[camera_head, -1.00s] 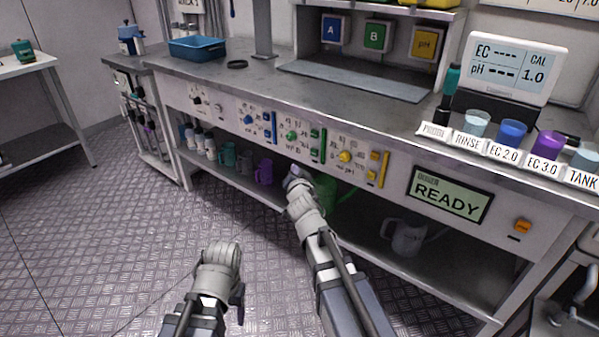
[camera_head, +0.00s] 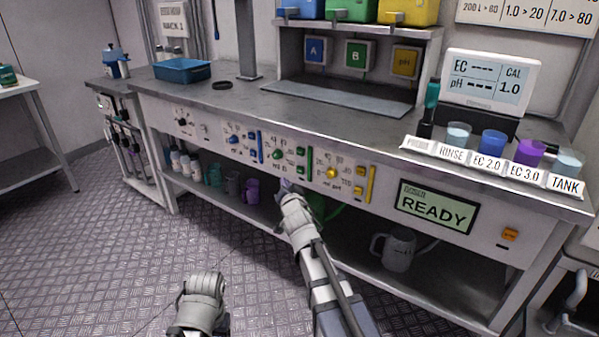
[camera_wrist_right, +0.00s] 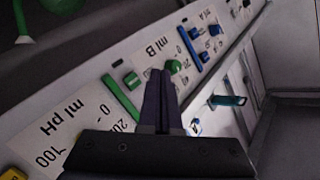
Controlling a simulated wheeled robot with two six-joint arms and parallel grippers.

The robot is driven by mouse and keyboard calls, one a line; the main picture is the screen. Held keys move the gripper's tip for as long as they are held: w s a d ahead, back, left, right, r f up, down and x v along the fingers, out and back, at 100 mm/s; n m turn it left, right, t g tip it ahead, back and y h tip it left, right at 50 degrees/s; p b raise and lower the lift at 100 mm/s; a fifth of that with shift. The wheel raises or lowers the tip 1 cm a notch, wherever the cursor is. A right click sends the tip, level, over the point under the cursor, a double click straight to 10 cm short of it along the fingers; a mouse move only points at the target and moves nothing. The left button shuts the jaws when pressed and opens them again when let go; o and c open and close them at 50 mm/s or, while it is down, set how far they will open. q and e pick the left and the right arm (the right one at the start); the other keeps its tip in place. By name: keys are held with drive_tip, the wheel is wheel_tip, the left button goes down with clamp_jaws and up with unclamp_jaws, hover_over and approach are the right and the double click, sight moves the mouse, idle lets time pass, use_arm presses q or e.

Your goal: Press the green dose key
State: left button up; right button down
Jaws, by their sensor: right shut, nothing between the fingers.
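The green dose section of the front panel (camera_head: 289,160) has a round green knob (camera_head: 278,154), small green keys (camera_head: 300,151) and a long green bar (camera_head: 309,147). My right gripper (camera_head: 287,186) is just below this section in the head view, its fingers shut and empty. I cannot tell whether the tips touch the panel. Of my left arm only a link shows; its fingers are hidden.
Blue controls (camera_head: 234,139) lie left of the green section, yellow ones (camera_head: 332,173) right. A READY display (camera_head: 436,206) and an orange button (camera_head: 510,235) are farther right. Mugs and a grey jug (camera_head: 397,249) stand on the shelf below. Labelled cups line the worktop's right end.

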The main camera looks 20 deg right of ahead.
drive_tip(key=shift+w+d, duration=0.8)
drive_tip(key=shift+d, duration=0.25)
drive_tip(key=shift+w+d, duration=0.8)
drive_tip(key=shift+d, duration=0.2)
drive_tip(key=shift+w+d, duration=0.1)
idle(0.6)
drive_tip(key=shift+w+d, duration=0.15)
drive_tip(key=shift+d, duration=0.1)
drive_tip(key=shift+w+d, duration=0.3)
drive_tip(key=shift+d, duration=0.05)
idle(0.7)
idle(0.4)
drive_tip(key=shift+s+a, duration=0.55)
drive_tip(key=shift+a, duration=0.15)
drive_tip(key=shift+s+a, duration=0.8)
drive_tip(key=shift+a, duration=0.2)
drive_tip(key=shift+s+a, duration=0.75)
drive_tip(key=shift+a, duration=0.25)
